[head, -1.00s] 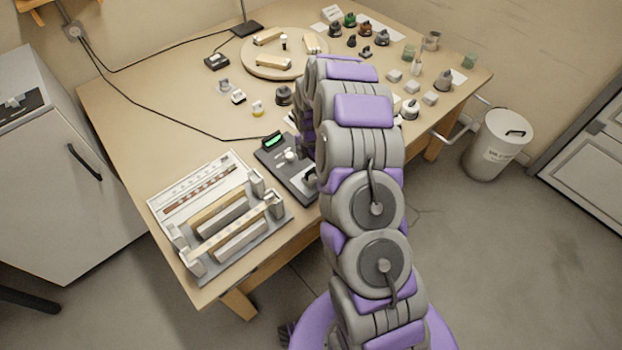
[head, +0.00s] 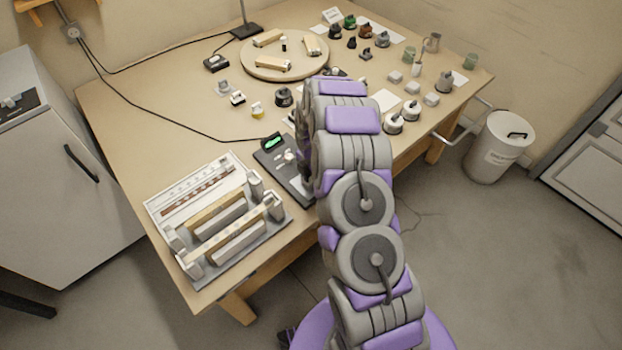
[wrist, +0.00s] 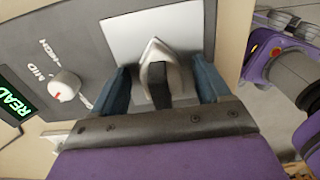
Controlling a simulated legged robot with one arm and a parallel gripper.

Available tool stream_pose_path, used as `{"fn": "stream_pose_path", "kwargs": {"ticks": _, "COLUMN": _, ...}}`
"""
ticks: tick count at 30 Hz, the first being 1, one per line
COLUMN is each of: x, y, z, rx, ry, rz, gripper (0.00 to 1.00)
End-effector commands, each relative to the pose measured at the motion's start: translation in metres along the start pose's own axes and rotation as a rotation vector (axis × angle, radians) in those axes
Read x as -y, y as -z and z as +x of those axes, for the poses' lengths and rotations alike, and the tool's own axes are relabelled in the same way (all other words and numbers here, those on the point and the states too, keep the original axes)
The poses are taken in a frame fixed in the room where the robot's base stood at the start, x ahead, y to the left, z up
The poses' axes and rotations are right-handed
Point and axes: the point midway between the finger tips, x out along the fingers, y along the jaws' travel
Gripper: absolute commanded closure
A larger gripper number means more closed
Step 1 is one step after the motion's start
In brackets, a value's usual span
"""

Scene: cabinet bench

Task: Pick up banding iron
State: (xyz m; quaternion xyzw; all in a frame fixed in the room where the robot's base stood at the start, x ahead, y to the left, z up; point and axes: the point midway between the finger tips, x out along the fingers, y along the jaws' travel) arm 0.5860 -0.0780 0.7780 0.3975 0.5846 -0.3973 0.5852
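The banding iron (wrist: 160,62) shows in the wrist view as a pointed silver sole with a dark handle, on a pale square plate (wrist: 189,24) of the grey heating station. My gripper (wrist: 162,82) is open, with one blue finger on each side of the iron. Gaps show between the fingers and the iron. The station (head: 276,163), with its lit green display, is also in the head view at the bench's front edge. There my arm hides the iron and most of my gripper.
A white rack with wooden bars (head: 160,207) stands left of the station. A round wooden turntable (head: 253,72) and several small pots, blocks and stamps are farther back. A white bin (head: 497,150) stands on the floor right of the bench (head: 150,115).

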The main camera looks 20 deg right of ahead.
Motion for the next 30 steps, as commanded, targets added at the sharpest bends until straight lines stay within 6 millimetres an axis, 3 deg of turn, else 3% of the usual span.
{"fn": "stream_pose_path", "kwargs": {"ticks": 2, "x": 0.0, "y": 0.0001, "z": 0.0001, "rx": 0.0, "ry": 0.0, "rz": 0.0, "gripper": 0.31}}
{"fn": "stream_pose_path", "kwargs": {"ticks": 23, "x": 0.0, "y": 0.0002, "z": 0.0002, "rx": 0.0, "ry": 0.001, "rz": 0.0, "gripper": 0.98}}
{"fn": "stream_pose_path", "kwargs": {"ticks": 30, "x": 0.0, "y": 0.0002, "z": 0.0001, "rx": 0.0, "ry": 0.001, "rz": 0.0, "gripper": 1.0}}
